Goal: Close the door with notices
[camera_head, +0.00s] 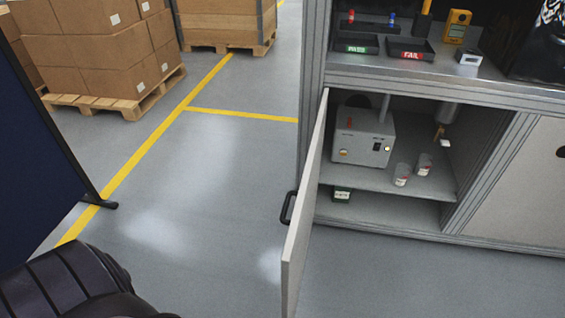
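A light grey cabinet door (309,200) stands wide open, hinged at the left side of the cabinet opening and swung out toward me. It shows nearly edge-on, and a black handle (288,207) sticks out on its left side. I cannot make out notices on it from this angle. The open cabinet (400,178) shows its inside to the right of the door. A dark, ribbed part of my own arm fills the bottom left corner, well apart from the door. Neither gripper's fingers show.
PASS and FAIL trays (410,50) sit on the worktop. A closed panel (520,190) is at right. Boxes on pallets (120,105) and a dark blue screen (40,150) stand left. Floor between is clear.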

